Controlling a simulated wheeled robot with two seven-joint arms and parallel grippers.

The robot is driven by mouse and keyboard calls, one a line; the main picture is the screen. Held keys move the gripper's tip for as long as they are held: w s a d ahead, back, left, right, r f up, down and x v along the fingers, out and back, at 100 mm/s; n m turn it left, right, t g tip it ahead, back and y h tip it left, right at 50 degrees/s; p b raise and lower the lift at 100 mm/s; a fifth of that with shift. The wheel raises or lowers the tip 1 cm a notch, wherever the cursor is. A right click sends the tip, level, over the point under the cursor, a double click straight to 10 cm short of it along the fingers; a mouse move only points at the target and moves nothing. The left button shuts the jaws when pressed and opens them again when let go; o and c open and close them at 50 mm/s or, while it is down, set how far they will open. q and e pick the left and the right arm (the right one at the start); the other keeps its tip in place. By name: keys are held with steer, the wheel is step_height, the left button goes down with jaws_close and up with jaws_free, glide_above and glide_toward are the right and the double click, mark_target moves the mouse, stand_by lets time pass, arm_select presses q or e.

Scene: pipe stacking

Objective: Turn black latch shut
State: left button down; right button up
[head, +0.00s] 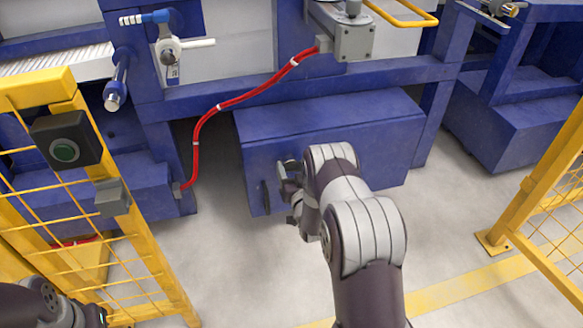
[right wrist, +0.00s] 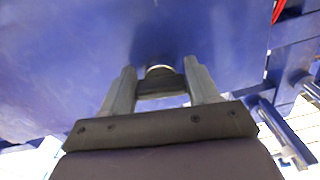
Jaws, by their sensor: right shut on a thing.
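A blue metal box (head: 330,135) stands on the floor under the machine frame. My right gripper (head: 283,178) is at the left part of its front face. In the right wrist view its two fingers (right wrist: 163,92) stand on either side of the black latch (right wrist: 160,87), which has a round silvery part at its top, against the blue face. The gripper is shut on this latch. In the head view my gripper and arm hide most of the latch. A separate dark upright piece (head: 265,195) shows on the box just left of the gripper. My left gripper is out of view.
Another yellow fence (head: 545,185) is at the right. A red cable (head: 215,110) hangs left of the box. Grey floor (head: 225,270) is clear in front.

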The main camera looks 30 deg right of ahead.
steer(key=shift+d+n, duration=0.1)
steer(key=shift+n, duration=1)
steer(key=o, duration=1)
steer(key=shift+c, duration=0.2)
